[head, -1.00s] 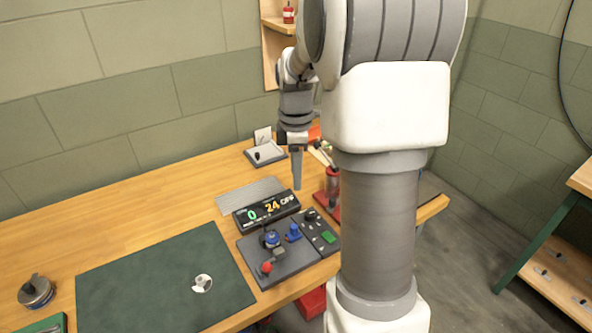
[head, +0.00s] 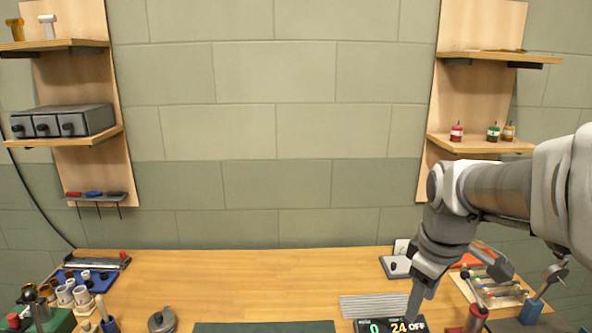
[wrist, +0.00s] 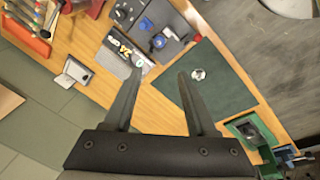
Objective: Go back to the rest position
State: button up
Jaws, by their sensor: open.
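My gripper (wrist: 155,95) is open and empty in the wrist view, its two dark fingers spread apart above the workbench. In the head view my gripper (head: 414,300) hangs pointing down at the right, in front of the display with lit digits (head: 388,326). Its fingers look like one bar from that side, so the gap between them is hidden there. My arm reaches in from the right edge of the head view.
The wooden bench (head: 262,285) has a clear middle. A dark green mat (wrist: 222,80) carries a small round pale part (wrist: 198,74). A control panel (wrist: 148,27) with a red knob lies beside it. Shelves (head: 482,143) hang on the back wall. Cups and tools crowd the bench's left end.

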jog(key=s+a+r+m+t, duration=0.2)
jog(key=s+a+m, duration=0.5)
jog(key=s, duration=0.5)
jog(key=shift+s+a+r+m+t+y, duration=0.15)
jog(key=shift+m+t+y, duration=0.2)
jog(key=shift+t, duration=0.25)
dwell(1.5)
